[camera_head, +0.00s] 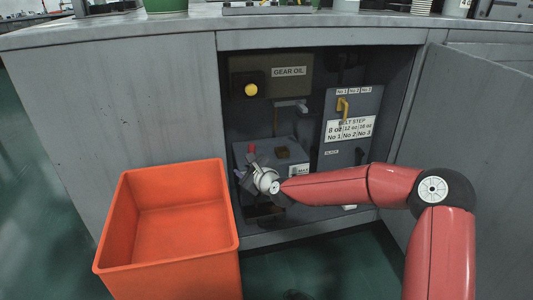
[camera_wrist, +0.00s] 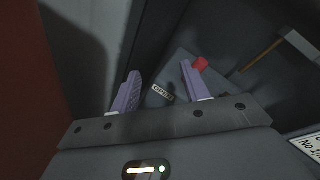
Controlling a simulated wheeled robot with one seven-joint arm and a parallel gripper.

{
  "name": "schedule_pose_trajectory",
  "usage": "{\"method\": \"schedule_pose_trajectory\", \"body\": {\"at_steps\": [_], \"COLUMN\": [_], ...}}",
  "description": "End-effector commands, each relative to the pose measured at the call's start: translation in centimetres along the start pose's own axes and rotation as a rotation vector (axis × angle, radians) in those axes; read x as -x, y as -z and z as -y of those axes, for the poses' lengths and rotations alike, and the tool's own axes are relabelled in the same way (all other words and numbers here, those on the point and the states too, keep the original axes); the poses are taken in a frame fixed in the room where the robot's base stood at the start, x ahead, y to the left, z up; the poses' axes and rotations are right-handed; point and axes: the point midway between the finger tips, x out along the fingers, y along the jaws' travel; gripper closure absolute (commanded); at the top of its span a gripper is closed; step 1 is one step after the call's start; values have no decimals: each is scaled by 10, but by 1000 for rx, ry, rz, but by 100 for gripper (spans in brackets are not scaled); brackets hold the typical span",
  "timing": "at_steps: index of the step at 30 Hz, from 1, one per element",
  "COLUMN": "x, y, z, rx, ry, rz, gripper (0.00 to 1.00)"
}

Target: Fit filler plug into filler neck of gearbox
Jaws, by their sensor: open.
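The gearbox (camera_head: 300,153) appears to be the grey-blue box low inside the open cabinet, at its left. A dark square fitting (camera_head: 282,153) sits on its top; I cannot tell whether this is the filler neck or the plug. A small red piece (camera_head: 251,148) stands at its left, and in the wrist view it (camera_wrist: 200,65) shows just beyond the right finger. My gripper (camera_wrist: 160,70) is open in front of the gearbox, with an "OPEN" label (camera_wrist: 162,94) seen between its purple fingers. I see nothing held. The filler plug cannot be clearly made out.
An orange bin (camera_head: 172,222) stands on the floor left of the opening. A gear oil panel (camera_head: 275,75) with a yellow knob is above the gearbox. A belt step panel (camera_head: 350,115) with a yellow handle is to the right. The open door (camera_head: 470,130) bounds the right side.

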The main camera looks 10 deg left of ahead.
Motion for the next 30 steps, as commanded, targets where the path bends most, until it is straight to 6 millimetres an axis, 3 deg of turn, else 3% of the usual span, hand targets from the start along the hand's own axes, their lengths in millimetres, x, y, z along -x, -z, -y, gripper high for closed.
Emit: {"method": "schedule_pose_trajectory", "body": {"at_steps": [6, 12, 23, 30], "x": [-26, -32, -60, -91], "y": [27, 46, 47, 48], "z": [27, 47, 58, 65], "rx": [-435, -650, -674, -673], "ry": [176, 274, 287, 286], "rz": [82, 123, 128, 128], "gripper": [54, 54, 54, 54]}}
